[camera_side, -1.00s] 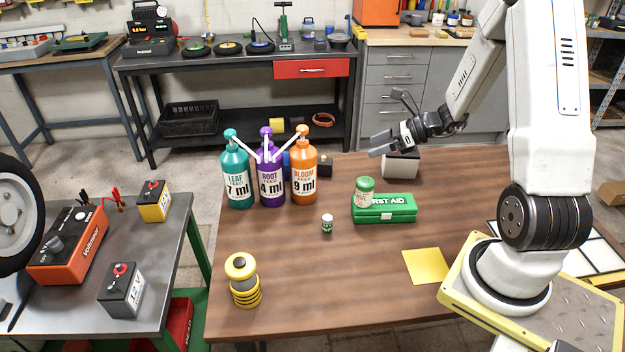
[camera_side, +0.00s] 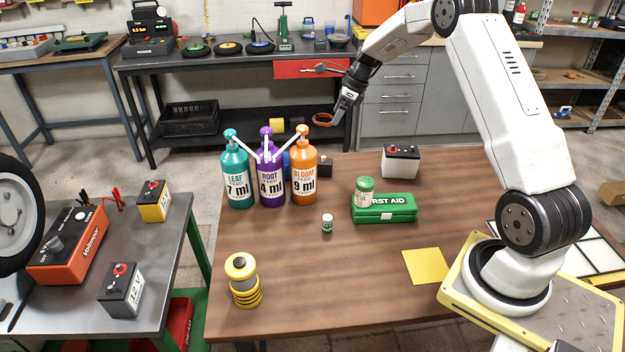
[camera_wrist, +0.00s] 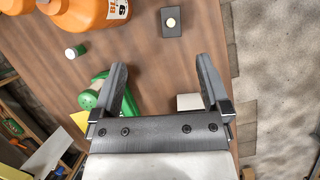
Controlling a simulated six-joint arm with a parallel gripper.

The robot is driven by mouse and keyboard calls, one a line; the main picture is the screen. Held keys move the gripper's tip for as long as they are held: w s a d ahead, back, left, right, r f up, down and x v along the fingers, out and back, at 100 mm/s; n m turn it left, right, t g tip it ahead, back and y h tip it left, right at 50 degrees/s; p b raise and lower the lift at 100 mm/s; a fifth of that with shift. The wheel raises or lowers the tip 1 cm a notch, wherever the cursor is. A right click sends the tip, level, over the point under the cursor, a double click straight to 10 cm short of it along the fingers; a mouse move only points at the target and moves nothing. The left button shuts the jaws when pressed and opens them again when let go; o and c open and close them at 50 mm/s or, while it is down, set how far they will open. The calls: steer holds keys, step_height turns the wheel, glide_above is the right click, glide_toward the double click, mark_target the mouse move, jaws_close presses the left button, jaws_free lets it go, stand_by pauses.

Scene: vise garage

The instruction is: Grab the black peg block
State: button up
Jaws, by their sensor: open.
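The black peg block (camera_side: 326,170) stands on the far part of the wooden table, just right of the orange bottle and partly hidden behind it. In the wrist view the black block (camera_wrist: 172,32) shows from above with a pale round peg end on its top face. My gripper (camera_side: 340,114) is up above the table's far edge, pointing down, above and slightly right of the block. In the wrist view my gripper (camera_wrist: 162,66) is open and empty, and the block lies beyond the fingertips, apart from them.
Teal (camera_side: 237,178), purple (camera_side: 270,185) and orange (camera_side: 304,180) pump bottles crowd the block's left side. A white battery (camera_side: 401,162), a green first aid box (camera_side: 385,210) with a green-capped jar on it, and a small bottle (camera_side: 327,223) stand nearby.

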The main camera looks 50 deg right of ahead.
steer(key=w, duration=0.1)
glide_above(326, 161)
steer(key=s+d, duration=0.1)
steer(key=s, duration=0.1)
step_height(326, 161, down, 13)
steer(key=shift+d+r, duration=0.1)
steer(key=shift+w+h, duration=0.1)
steer(key=shift+h, duration=0.2)
steer(key=shift+x, duration=1.3)
steer(key=shift+x, duration=2.6)
steer(key=shift+c, duration=0.2)
jaws_close()
